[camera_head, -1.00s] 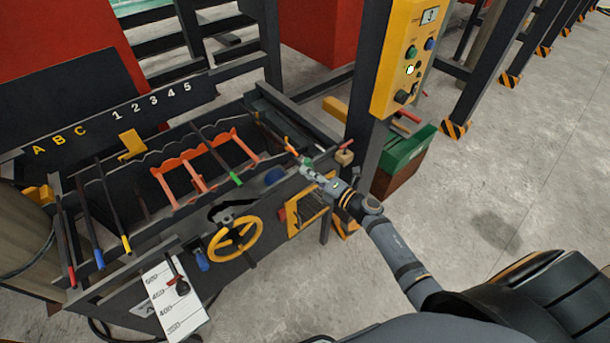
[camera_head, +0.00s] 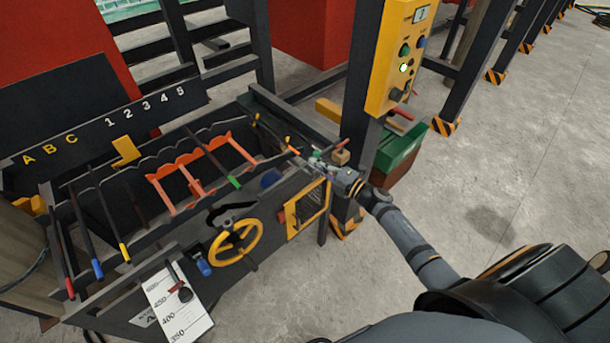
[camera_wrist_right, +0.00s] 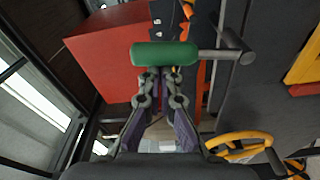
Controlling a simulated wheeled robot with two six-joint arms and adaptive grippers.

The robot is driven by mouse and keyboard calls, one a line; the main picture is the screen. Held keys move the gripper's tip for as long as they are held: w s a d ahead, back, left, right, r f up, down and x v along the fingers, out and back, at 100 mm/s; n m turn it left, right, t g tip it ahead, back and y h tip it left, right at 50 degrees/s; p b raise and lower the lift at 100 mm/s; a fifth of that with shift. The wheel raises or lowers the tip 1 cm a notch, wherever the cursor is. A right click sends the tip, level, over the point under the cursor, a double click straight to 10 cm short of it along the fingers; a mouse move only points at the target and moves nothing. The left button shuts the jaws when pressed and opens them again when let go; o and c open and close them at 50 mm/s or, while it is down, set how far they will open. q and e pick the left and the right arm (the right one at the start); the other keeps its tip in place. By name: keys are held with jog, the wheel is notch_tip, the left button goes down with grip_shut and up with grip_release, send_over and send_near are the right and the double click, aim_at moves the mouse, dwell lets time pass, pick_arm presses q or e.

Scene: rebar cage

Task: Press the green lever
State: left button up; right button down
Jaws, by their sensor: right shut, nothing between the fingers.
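A green lever handle (camera_wrist_right: 165,54) on a grey metal rod lies crosswise just beyond my right gripper's fingertips in the right wrist view. A small bit of green (camera_head: 316,154) shows at my right gripper (camera_head: 319,162) in the head view, at the machine's right end, mostly hidden by the gripper. In the wrist view the right gripper (camera_wrist_right: 164,73) has its fingertips together, empty, close to the handle; whether they touch it I cannot tell. Another green-tipped lever (camera_head: 234,182) is on the machine's front, left of the gripper. My left gripper is not in view.
A wooden block (camera_head: 340,157) and an orange-tipped rod (camera_head: 293,150) are close to the gripper. A yellow handwheel (camera_head: 236,242) is on the machine's front. A yellow control panel (camera_head: 395,60) stands on a post behind. The floor to the right is clear.

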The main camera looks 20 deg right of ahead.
jog(key=w+d+f+m+t+b, duration=0.1)
jog(key=w+d+f+m+b, duration=0.1)
jog(key=d+m, duration=0.5)
jog(key=f+m+b, duration=0.1)
jog(key=m+b, duration=0.1)
jog(key=m, duration=0.1)
jog(key=shift+w+m+t+h, duration=0.3)
jog(key=shift+t+h, duration=0.1)
dwell(0.5)
jog(key=shift+d+f, duration=0.15)
jog(key=shift+f, duration=0.1)
dwell(0.6)
